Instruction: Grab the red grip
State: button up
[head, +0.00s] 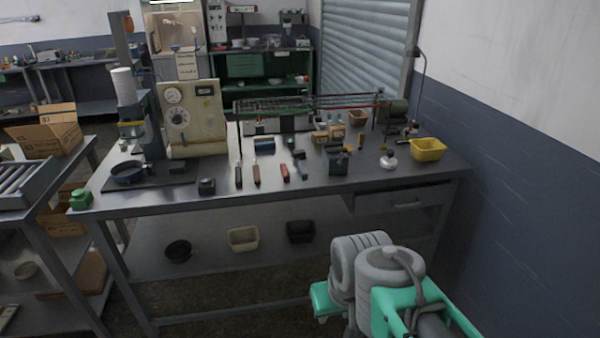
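The red grip (285,172) is a small red piece lying near the front edge of the metal workbench (330,190), around the middle of its width. A brownish-red piece (256,174) and a dark piece (238,176) of similar shape lie to its left. A dark and green-tipped tool lies just to its right. My arm, grey and teal, shows at the bottom right, in front of the bench and well apart from the red grip. I cannot make out my gripper's fingers in this view.
A blue-grey vise block (338,162) stands right of the red grip. A yellow bin (428,149) sits at the bench's right end. A dark pan (129,172) and a tester with dials (190,116) stand on the left. Several bins rest on the lower shelf (205,268).

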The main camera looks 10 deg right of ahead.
aim_at(284, 171)
jog(key=u, duration=0.3)
jog(key=i, duration=0.25)
jog(key=u, duration=0.8)
jog(key=i, duration=1.2)
jog(key=z, duration=0.55)
